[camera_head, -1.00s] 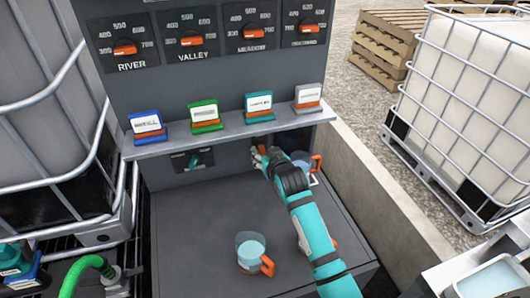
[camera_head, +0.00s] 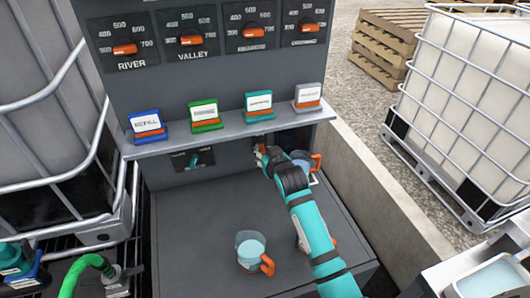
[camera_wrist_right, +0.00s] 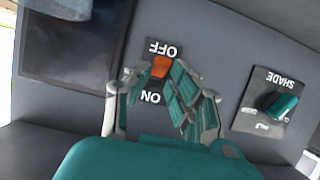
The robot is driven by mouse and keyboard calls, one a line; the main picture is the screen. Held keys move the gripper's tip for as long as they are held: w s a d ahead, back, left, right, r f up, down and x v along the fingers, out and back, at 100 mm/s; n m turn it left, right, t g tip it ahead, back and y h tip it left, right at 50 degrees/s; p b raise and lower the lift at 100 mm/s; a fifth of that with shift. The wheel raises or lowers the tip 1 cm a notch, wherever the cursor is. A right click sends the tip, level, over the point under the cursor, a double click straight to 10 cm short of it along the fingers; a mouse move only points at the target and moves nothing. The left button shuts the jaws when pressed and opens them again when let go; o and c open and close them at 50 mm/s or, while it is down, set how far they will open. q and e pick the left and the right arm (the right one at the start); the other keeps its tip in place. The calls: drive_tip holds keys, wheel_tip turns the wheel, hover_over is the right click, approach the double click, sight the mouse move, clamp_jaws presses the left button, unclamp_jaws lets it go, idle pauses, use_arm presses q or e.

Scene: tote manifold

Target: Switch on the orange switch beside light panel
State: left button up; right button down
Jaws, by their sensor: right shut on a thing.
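The orange switch (camera_wrist_right: 161,67) sits on a black plate between an OFF and an ON label, which appear upside down in the right wrist view. It lies nearer the OFF label. My right gripper (camera_wrist_right: 154,80) has its fingers closed around the switch. In the head view my right gripper (camera_head: 262,154) is under the shelf at the cabinet wall and hides the switch. A dark panel (camera_wrist_right: 72,50), likely the light panel, is left of the switch in the wrist view; its surface looks unlit.
A teal SHADE knob (camera_wrist_right: 279,106) is on the same wall. A jug (camera_head: 249,252) stands on the cabinet top; another (camera_head: 302,160) is beside my right gripper. A shelf (camera_head: 225,132) with several coloured cards overhangs the gripper.

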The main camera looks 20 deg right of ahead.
idle(0.9)
drive_tip(key=c, duration=1.2)
unclamp_jaws()
drive_tip(key=shift+s, duration=0.15)
drive_tip(key=v, duration=1.1)
drive_tip(key=shift+s+r, duration=0.25)
drive_tip(key=shift+s, duration=0.1)
